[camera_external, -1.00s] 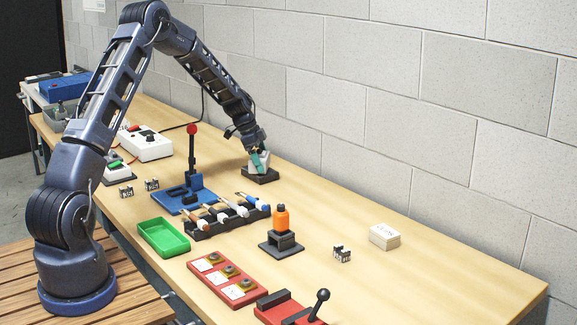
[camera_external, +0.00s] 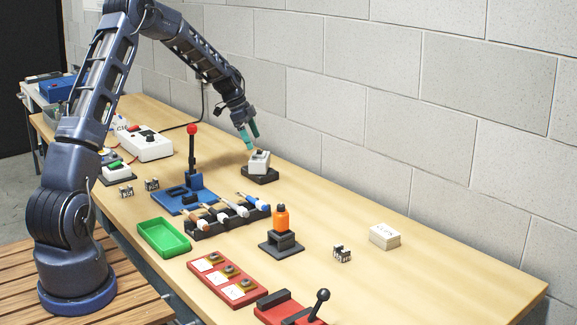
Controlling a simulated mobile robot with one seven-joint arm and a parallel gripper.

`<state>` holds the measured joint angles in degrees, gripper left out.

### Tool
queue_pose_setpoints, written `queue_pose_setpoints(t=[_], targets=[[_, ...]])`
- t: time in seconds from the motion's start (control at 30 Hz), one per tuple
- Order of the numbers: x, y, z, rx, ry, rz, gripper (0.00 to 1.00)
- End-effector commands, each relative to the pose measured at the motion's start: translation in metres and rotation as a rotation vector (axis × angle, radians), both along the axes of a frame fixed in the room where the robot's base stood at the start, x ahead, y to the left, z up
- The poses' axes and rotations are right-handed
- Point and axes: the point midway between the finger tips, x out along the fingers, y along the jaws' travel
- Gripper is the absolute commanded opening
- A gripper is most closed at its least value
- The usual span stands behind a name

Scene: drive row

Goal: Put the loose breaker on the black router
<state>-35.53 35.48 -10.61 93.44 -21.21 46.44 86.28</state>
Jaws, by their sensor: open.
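A small light-grey breaker (camera_external: 259,160) with a dark top sits on a flat black box (camera_external: 262,176), which looks like the black router, near the wall. The breaker looks slightly tilted; how it seats on the box is too small to tell. My gripper (camera_external: 250,136), with teal fingers, is open and empty just above and left of the breaker, apart from it.
A blue base with a red-knobbed lever (camera_external: 192,155) stands left of the router. A black rack of tools (camera_external: 228,220), a green tray (camera_external: 164,238) and an orange-topped stand (camera_external: 281,235) lie in front. A white control box (camera_external: 146,145) stands at left. The table's right end is mostly clear.

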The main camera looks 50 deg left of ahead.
Motion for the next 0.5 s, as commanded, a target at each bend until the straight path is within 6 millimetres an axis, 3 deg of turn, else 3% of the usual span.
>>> queue_pose_setpoints(t=[0.2, 0.5], targets=[[-0.007, 0.008, 0.024, 0.001, -0.001, 0.0, 1.0], [-0.01, 0.007, 0.033, 0.001, 0.002, 0.001, 1.0]])
